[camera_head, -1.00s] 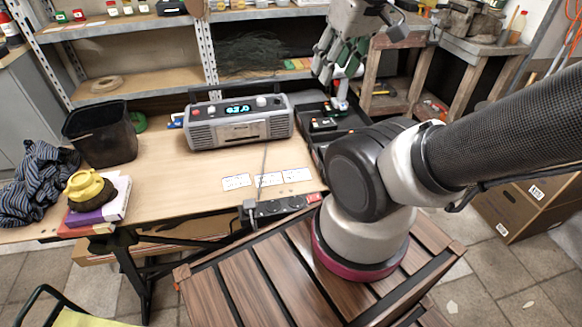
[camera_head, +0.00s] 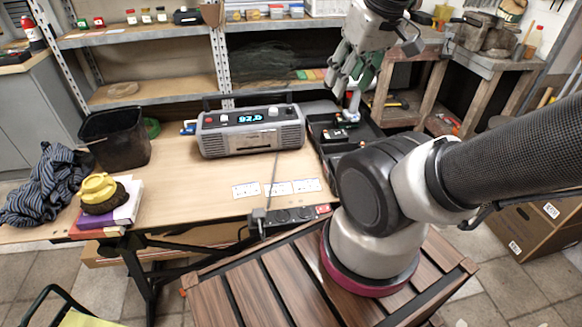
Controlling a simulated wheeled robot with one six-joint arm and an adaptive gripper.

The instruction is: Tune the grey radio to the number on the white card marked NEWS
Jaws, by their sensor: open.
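The grey radio (camera_head: 251,133) stands upright at the back of the wooden workbench (camera_head: 185,185). Its small display glows blue, but the digits are too small to read surely. Knobs sit on its top front edge, with a red one at the left. Three white cards, a left one (camera_head: 245,190), a middle one (camera_head: 278,188) and a right one (camera_head: 306,186), lie flat in front of the radio. Their print is too small to read, so I cannot tell which is marked NEWS. My gripper (camera_head: 346,98) is open and empty, raised to the right of the radio and apart from it.
A black tray (camera_head: 330,158) with small items lies right of the radio. A power strip (camera_head: 292,217) runs along the bench's front edge, with a cable to the radio. A black bin (camera_head: 115,138), striped cloth (camera_head: 45,188) and yellow-topped brush (camera_head: 102,192) occupy the left.

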